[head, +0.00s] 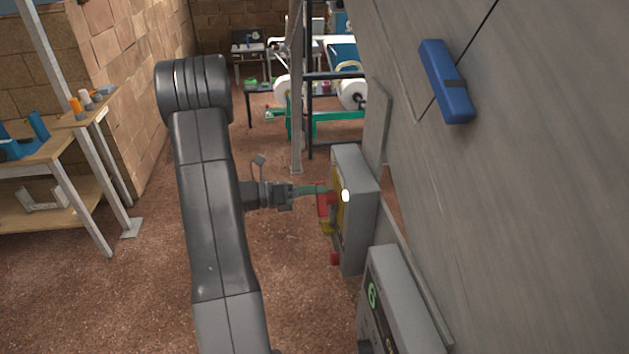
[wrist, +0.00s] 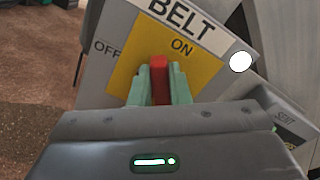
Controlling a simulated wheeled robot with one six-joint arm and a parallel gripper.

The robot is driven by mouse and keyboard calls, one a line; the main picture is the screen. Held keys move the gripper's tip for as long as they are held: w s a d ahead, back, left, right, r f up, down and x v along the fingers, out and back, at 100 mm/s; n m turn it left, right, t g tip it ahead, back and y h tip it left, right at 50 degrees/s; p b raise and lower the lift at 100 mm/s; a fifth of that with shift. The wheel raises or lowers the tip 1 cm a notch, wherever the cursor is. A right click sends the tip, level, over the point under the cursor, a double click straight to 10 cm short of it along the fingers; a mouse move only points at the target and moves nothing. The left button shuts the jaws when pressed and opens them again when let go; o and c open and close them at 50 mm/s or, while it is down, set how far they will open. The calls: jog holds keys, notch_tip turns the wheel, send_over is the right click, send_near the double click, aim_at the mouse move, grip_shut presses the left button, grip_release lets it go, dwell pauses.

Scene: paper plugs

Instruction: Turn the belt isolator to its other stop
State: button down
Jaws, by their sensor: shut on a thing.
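The belt isolator is a grey box (head: 352,160) on the wall at right of centre in the head view. In the wrist view its yellow plate (wrist: 205,75) sits under the word BELT, with OFF at the left and ON at the upper right. Its red handle (wrist: 159,66) points up in the picture, its tip just left of and below ON. My gripper (wrist: 160,88) has its pale green fingers shut on the handle, one each side. The handle's pivot is hidden behind my gripper. In the head view my gripper (head: 322,189) reaches the box from the left.
A second grey box (head: 405,300) is mounted nearer on the same wall. A blue bar-shaped fitting (head: 447,82) sits higher up. A white round lamp (wrist: 240,62) is beside the plate. A workbench (head: 40,150) stands at left. Brown floor (head: 140,300) is open around my arm.

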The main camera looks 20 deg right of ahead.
jog(key=n, duration=0.3)
jog(key=w+f+n, duration=0.1)
jog(key=n, duration=0.1)
jog(key=shift+d+n, duration=0.1)
jog(key=shift+n, duration=0.2)
jog(key=n, duration=0.2)
jog(key=f+n, duration=0.1)
jog(key=n, duration=0.2)
jog(key=shift+w+f, duration=0.1)
jog(key=shift+n, duration=0.4)
jog(key=c, duration=1.4)
grip_release()
jog(key=shift+o, duration=0.2)
jog(key=b+v, duration=0.3)
jog(key=v, duration=1)
jog(key=shift+a, duration=0.4)
jog(key=shift+d+f, duration=0.1)
